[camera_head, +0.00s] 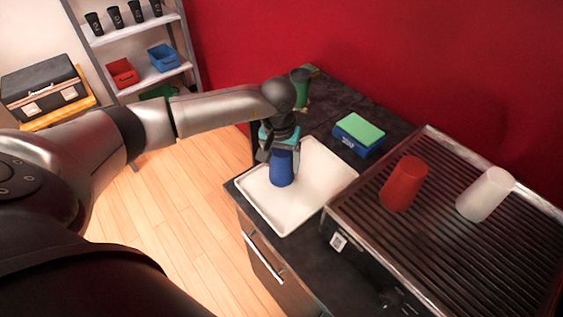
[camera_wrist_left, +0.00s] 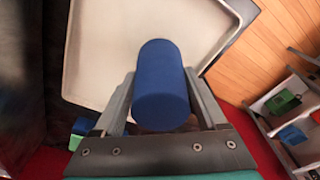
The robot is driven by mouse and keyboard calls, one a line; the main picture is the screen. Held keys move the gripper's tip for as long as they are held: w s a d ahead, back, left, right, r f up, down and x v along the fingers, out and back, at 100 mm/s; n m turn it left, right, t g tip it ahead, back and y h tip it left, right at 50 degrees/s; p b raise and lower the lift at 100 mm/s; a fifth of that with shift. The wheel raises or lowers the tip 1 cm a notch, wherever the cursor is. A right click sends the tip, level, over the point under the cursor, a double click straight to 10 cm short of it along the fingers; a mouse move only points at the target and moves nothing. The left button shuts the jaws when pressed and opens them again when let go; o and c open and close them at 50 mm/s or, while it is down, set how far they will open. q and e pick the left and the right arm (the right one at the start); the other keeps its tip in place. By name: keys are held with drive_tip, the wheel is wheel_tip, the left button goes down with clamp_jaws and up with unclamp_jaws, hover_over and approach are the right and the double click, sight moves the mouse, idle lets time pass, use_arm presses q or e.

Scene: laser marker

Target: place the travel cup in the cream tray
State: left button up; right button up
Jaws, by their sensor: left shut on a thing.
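The blue travel cup (camera_head: 281,169) is upright between the fingers of my left gripper (camera_head: 279,148), over the middle of the cream tray (camera_head: 318,165). In the left wrist view the blue cup (camera_wrist_left: 162,82) sits between both fingers of the left gripper (camera_wrist_left: 164,100), with the pale tray (camera_wrist_left: 100,45) beyond it. The left gripper is shut on the cup. I cannot tell whether the cup's base touches the tray floor. My right gripper is not in view.
A red cup (camera_head: 404,184) and a white cup (camera_head: 485,193) stand on a ribbed metal surface (camera_head: 440,240) at right. A blue box with a green lid (camera_head: 358,133) and a green cup (camera_head: 300,88) stand behind the tray. Shelves (camera_head: 140,85) stand at back left.

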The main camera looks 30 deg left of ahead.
use_arm(q)
drive_tip(key=shift+f, duration=0.45)
drive_tip(key=shift+f, duration=0.15)
drive_tip(key=o, duration=1.3)
drive_tip(key=shift+c, duration=0.2)
drive_tip(key=shift+o, duration=0.8)
drive_tip(key=shift+r, duration=0.2)
drive_tip(key=r, duration=0.4)
drive_tip(key=s+r, duration=0.1)
drive_tip(key=r, duration=0.7)
drive_tip(key=shift+s+d, duration=0.2)
